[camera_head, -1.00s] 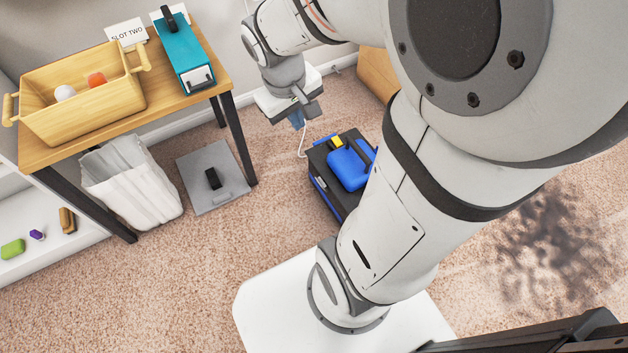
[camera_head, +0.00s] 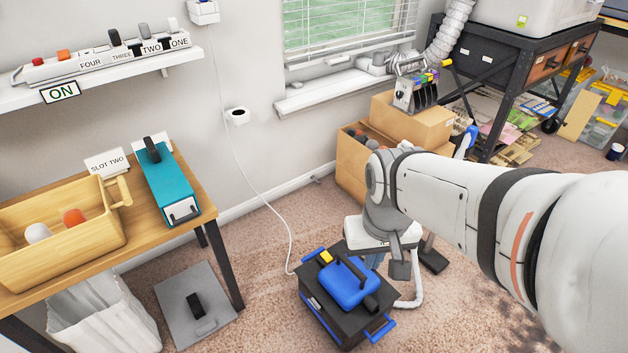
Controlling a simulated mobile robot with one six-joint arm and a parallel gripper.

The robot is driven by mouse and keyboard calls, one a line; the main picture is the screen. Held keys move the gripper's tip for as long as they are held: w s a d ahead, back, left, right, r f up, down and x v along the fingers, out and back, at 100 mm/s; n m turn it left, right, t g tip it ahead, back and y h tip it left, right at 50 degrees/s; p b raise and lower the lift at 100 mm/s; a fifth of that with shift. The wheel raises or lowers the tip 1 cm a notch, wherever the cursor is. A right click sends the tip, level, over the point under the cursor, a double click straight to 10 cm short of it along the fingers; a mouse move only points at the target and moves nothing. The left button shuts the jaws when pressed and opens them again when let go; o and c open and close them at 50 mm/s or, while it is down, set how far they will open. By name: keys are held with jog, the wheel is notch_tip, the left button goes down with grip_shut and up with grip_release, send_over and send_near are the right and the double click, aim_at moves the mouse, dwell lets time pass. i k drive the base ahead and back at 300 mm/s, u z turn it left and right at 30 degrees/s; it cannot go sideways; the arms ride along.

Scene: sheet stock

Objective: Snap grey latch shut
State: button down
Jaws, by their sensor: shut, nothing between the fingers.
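A black toolbox (camera_head: 331,325) with blue trim stands on the carpet, with a blue case (camera_head: 347,287) on top. A small pale grey piece (camera_head: 314,303) shows on its left side; it may be the grey latch, but it is too small to tell whether it is open or shut. A teal box (camera_head: 167,182) on the wooden table has a silver-grey plate on its front.
A wooden table (camera_head: 203,213) stands at left with a yellow basket (camera_head: 62,248). A grey panel (camera_head: 180,314) lies on the floor below. Cardboard boxes (camera_head: 408,127) and a dark workbench (camera_head: 480,77) stand behind my arm. Carpet is clear between table and toolbox.

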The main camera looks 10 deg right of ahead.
aim_at(312, 301)
jog(key=z, duration=1.35)
jog(key=k, duration=1.05)
jog(key=u, duration=1.05)
jog(key=i, duration=1)
jog(key=u, duration=0.05)
